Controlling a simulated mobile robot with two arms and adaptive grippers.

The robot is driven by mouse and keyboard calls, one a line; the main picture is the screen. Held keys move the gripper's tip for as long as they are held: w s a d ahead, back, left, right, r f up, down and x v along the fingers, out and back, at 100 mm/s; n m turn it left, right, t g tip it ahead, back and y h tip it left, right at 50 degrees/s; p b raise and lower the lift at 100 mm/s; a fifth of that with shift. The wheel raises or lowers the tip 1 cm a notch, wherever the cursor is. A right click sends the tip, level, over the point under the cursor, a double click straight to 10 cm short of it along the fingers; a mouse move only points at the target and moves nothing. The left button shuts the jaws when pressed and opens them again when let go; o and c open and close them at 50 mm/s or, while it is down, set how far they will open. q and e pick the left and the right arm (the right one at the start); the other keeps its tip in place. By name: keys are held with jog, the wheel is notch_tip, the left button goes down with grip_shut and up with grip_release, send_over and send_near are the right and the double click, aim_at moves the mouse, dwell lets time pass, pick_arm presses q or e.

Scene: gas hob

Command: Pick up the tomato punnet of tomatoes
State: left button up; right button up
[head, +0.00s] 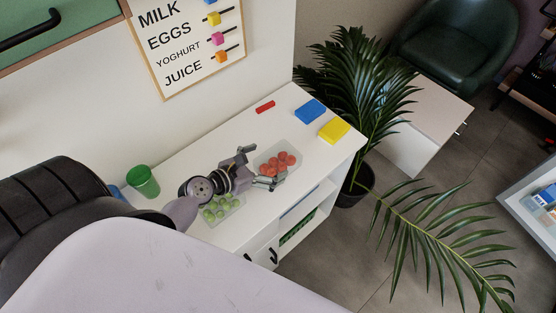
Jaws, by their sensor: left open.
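The tomato punnet (264,157) is a clear tray holding several red tomatoes (278,164). It stands on the white counter in the head view, right of the middle of the counter. My left gripper (259,167) is open, its two fingers spread toward the punnet. One fingertip is at the punnet's upper left side and the other is by its lower edge. I cannot tell whether either finger touches it. My right gripper is not in view.
A second punnet with green contents (222,207) lies just below my left wrist. A green cup (143,181) stands to the left. A red block (265,107), blue block (310,111) and yellow block (334,130) lie toward the back. A potted palm (362,95) stands beyond the counter's right end.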

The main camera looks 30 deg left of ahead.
aim_at(278, 158)
pick_arm(q)
jog(key=shift+w+f, duration=0.1)
jog(key=shift+w, duration=0.15)
jog(key=shift+w+d, duration=0.15)
jog(key=shift+w, duration=0.2)
jog(key=x, duration=0.3)
jog(key=shift+w+d+f+p, duration=0.1)
jog(key=shift+w+f+p, duration=0.1)
jog(key=shift+w+p, duration=0.1)
jog(key=shift+w+d+f, duration=0.15)
jog(key=shift+w+f, duration=0.05)
jog(key=shift+w, duration=0.05)
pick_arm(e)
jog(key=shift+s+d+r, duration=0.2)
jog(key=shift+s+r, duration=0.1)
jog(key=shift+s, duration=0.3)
pick_arm(q)
jog(key=shift+s, duration=0.1)
jog(key=c, duration=1.4)
jog(key=shift+c, duration=0.2)
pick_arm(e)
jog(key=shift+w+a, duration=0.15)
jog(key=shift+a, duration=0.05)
